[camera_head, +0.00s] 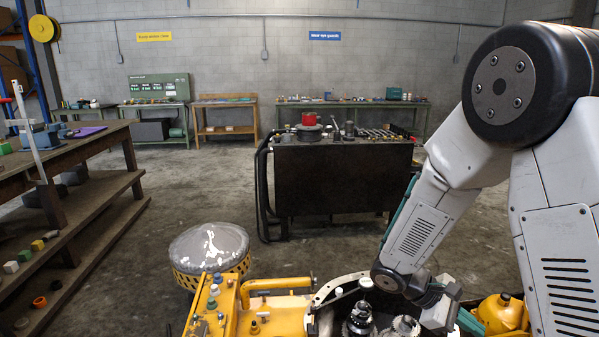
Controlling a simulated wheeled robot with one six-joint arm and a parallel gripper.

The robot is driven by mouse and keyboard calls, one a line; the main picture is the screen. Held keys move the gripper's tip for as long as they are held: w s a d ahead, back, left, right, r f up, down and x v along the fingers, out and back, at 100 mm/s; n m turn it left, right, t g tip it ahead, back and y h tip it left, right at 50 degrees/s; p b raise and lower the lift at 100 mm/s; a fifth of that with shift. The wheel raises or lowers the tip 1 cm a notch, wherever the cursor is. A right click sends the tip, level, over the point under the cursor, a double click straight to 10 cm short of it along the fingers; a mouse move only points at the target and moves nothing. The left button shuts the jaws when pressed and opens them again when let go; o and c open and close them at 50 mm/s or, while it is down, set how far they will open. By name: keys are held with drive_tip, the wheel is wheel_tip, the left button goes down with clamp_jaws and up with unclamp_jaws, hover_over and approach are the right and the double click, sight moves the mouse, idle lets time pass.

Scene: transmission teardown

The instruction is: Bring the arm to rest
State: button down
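My arm comes in from the right side of the head camera view and bends down toward the lower middle. My gripper (440,312) is at its end, low over the dark gears at the bottom edge. It is small, dark and partly hidden by the wrist, so I cannot see whether its fingers are apart or hold anything. A dark gear stack (358,318) stands to the left of the gripper, and a grey toothed gear (405,327) lies closer to it. Whether the gripper touches any part cannot be seen.
A yellow housing (275,318) fills the lower middle. A drum with a grey top (208,246) stands left of it. A dark workbench (340,178) stands behind, and a wooden shelf bench (75,155) is at the left. Open concrete floor (200,185) lies between them.

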drive_tip(key=s+a+r+m+t+y, duration=0.3)
drive_tip(key=s+a+r+m+y, duration=0.1)
drive_tip(key=s+r, duration=0.5)
drive_tip(key=s+a+r+m+t+y, duration=0.3)
drive_tip(key=s+a+r+m+y, duration=0.2)
drive_tip(key=s+r+y, duration=0.2)
drive_tip(key=shift+s+a+r, duration=0.15)
drive_tip(key=shift+s+r, duration=1.15)
drive_tip(key=shift+r, duration=0.5)
